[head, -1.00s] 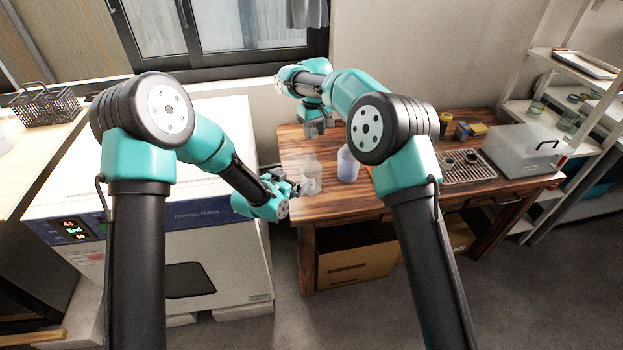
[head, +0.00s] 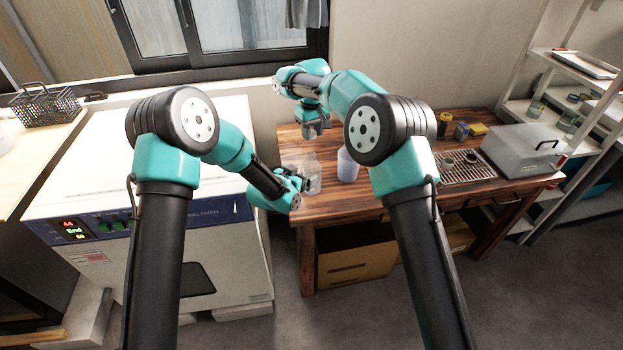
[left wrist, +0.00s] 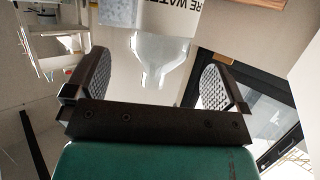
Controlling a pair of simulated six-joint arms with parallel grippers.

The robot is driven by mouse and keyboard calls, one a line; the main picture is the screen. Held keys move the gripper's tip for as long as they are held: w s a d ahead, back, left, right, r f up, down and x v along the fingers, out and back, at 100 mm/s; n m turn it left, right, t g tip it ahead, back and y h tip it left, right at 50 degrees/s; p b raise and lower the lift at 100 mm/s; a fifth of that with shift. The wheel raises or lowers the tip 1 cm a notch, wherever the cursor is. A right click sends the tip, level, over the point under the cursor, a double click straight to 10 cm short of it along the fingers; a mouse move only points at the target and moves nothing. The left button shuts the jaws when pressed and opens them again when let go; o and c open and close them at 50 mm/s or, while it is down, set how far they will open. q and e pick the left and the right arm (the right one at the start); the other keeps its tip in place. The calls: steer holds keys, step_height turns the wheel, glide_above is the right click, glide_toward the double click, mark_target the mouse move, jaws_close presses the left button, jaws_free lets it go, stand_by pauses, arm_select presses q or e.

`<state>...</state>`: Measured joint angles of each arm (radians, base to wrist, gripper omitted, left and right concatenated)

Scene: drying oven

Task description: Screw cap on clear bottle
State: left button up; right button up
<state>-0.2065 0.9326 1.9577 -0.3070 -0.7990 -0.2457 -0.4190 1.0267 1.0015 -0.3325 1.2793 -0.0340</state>
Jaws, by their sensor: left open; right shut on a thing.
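The clear bottle (head: 312,173) stands upright near the left edge of the wooden table. In the left wrist view, its clear tapering shape (left wrist: 160,55) shows between the spread fingers. My left gripper (head: 297,183) is open at the bottle, and whether its fingers touch the bottle cannot be told. My left gripper also shows in its wrist view (left wrist: 155,88). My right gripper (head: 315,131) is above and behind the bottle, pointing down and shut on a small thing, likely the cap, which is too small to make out.
A pale bluish bottle (head: 347,164) stands just right of the clear one. The drying oven (head: 215,245) is at the left. A wire rack (head: 466,166), small boxes (head: 470,130) and a grey case (head: 522,150) occupy the table's right. A white lettered surface (left wrist: 168,14) shows in the wrist view.

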mark_target(305, 172)
arm_select(q)
steer(key=x, duration=0.6)
steer(key=shift+w, duration=0.1)
steer(key=shift+c, duration=0.4)
steer(key=c, duration=1.2)
arm_select(e)
steer(key=shift+s+f, duration=0.1)
steer(key=shift+f, duration=2.4)
steer(key=shift+f, duration=0.9)
steer(key=shift+f, duration=0.6)
